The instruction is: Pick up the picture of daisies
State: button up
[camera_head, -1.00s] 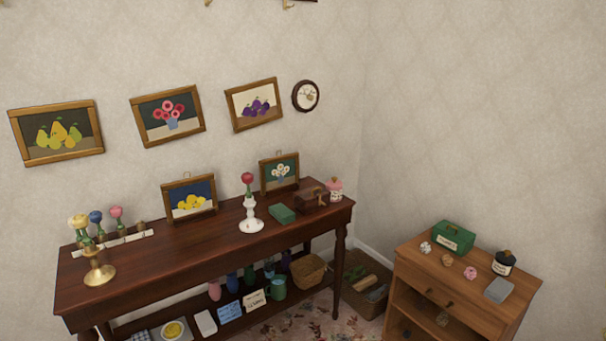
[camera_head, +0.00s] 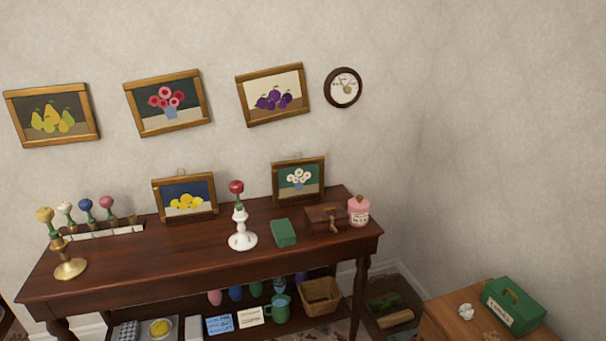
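The picture of daisies (camera_head: 299,179) shows white flowers in a blue vase on a green ground, in a wooden frame with a hanger at its top. It stands on the dark wooden console table (camera_head: 150,262), leaning back near the wall, toward the table's right end. A green box (camera_head: 283,233) lies in front of it. A small brown chest (camera_head: 322,219) stands to its front right. My gripper is not in view, so I cannot see its state.
A lemon picture (camera_head: 185,196) and a white candlestick with a red flower (camera_head: 242,229) stand on the table. A pink jar (camera_head: 359,210) stands at its right end. A low wooden cabinet (camera_head: 450,325) with a green box (camera_head: 514,306) is at lower right.

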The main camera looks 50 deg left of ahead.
aim_at(295, 177)
jog(key=u, duration=0.6)
jog(key=i, duration=0.85)
jog(key=u, duration=0.9)
